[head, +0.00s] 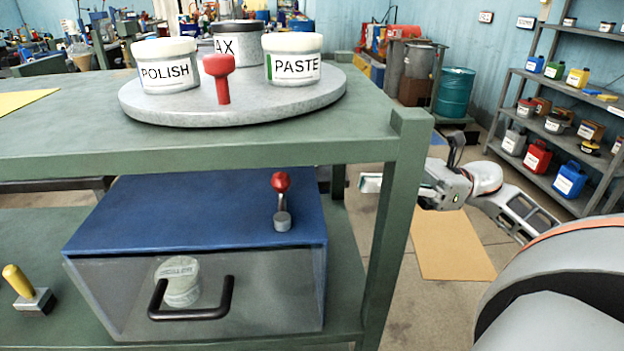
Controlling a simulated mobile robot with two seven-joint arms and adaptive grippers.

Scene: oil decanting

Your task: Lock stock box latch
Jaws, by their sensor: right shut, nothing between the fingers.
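The stock box (190,215) has a blue lid, a see-through front and a black handle (192,313). It stands on the lower shelf of the green bench. The latch (282,203) is a short upright lever with a red knob on a grey round base, near the right of the lid. A grey-lidded container (181,278) shows inside through the front. My right gripper (372,183) is shut and empty, to the right of the box and apart from the latch. The bench post hides part of it. My left gripper is not in view.
The green bench post (392,225) stands between most of my right arm and the box. Above, a round grey turntable (240,109) holds labelled jars and a red knob. Shelves (525,75) stand far right.

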